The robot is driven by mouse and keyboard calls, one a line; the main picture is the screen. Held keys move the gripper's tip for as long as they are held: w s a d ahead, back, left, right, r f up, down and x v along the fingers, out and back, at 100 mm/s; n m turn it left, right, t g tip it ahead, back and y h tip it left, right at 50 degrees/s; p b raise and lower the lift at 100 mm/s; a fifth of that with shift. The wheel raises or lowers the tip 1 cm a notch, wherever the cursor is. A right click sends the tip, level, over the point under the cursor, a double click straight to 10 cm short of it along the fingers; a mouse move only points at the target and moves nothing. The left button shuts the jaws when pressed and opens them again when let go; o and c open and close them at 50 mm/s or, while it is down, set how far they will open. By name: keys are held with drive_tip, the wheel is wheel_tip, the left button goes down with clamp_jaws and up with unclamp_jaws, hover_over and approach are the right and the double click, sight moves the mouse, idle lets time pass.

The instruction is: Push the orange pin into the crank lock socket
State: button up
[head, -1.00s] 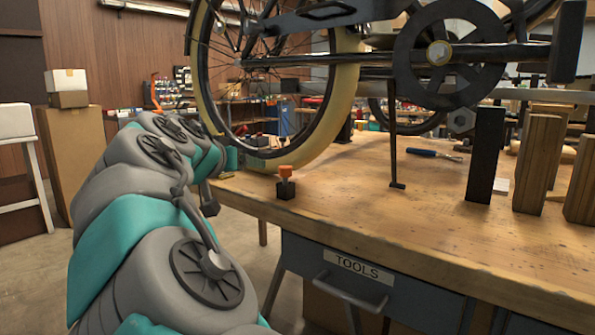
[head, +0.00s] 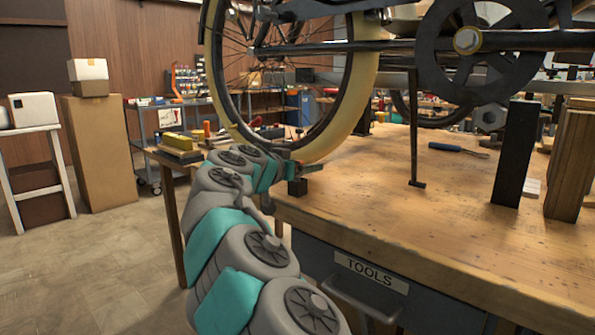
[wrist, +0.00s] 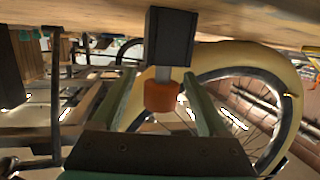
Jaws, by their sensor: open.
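The orange pin (wrist: 162,96) stands in a small dark block (head: 298,187) at the left corner of the workbench. The wrist view is upside down, so the block (wrist: 170,38) shows above the pin's orange head, with a short grey shank between. My gripper (wrist: 161,84) is open, with one finger on each side of the pin and a visible gap to each. In the head view my gripper (head: 300,170) hides most of the pin. The crank hub (head: 467,41) is at the centre of the dark chainring, upper right. I cannot make out the lock socket itself.
The trike's wheel (head: 365,75) stands close behind my gripper. A thin stand leg (head: 413,130), a screwdriver (head: 455,148) and dark and wooden blocks (head: 515,155) are on the workbench (head: 380,195). Bare bench lies between the pin block and the leg.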

drive_tip(key=shift+w+d+f, duration=0.1)
drive_tip(key=shift+w+d, duration=0.15)
drive_tip(key=shift+w, duration=0.25)
drive_tip(key=shift+c, duration=0.4)
clamp_jaws()
